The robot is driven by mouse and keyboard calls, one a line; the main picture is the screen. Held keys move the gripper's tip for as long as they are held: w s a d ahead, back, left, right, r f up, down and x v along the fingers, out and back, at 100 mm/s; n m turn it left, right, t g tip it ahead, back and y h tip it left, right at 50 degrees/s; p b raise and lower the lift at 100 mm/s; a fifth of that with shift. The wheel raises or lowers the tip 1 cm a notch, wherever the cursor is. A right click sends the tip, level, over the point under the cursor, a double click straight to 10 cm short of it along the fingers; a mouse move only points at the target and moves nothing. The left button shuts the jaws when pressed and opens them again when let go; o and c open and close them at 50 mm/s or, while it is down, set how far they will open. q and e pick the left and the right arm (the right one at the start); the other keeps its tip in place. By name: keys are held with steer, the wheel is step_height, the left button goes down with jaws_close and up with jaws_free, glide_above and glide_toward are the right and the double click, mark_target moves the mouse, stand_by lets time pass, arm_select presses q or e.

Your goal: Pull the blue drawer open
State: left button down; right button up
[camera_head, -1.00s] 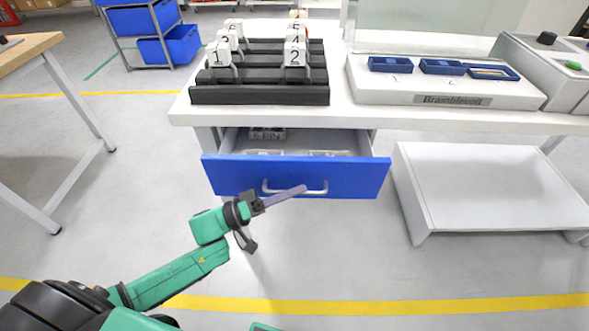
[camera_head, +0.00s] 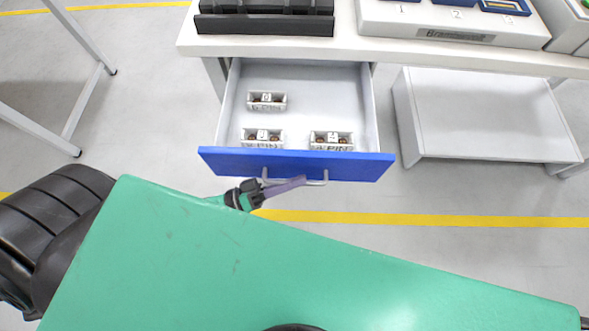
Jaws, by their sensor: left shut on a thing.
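The blue drawer (camera_head: 225,162) hangs under the white table and stands well open, its grey inside (camera_head: 330,90) showing. Its metal handle (camera_head: 319,183) is on the blue front, partly hidden by my left gripper. My left gripper (camera_head: 290,186) is at the left part of the handle and shut on it; a long purple-grey finger lies across the bar. Three small white boxes labelled as pins sit in the drawer: one at the back left (camera_head: 267,101), one at the front left (camera_head: 262,138), one at the front right (camera_head: 331,141). My right gripper is not in view.
The white table (camera_head: 290,47) carries a black rack (camera_head: 265,24) and a white block with blue trays (camera_head: 450,26). A low grey stand (camera_head: 490,110) is right of the drawer. A table leg (camera_head: 85,105) stands at left.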

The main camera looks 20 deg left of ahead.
arm_select(q)
steer(key=c, duration=1.2)
jaws_free()
steer(key=shift+o, duration=0.2)
steer(key=b+v, duration=0.1)
steer(key=v, duration=1.3)
steer(key=shift+s+a+b, duration=0.15)
steer(key=shift+a+b, duration=0.2)
steer(key=shift+b, duration=0.05)
steer(key=shift+f, duration=0.1)
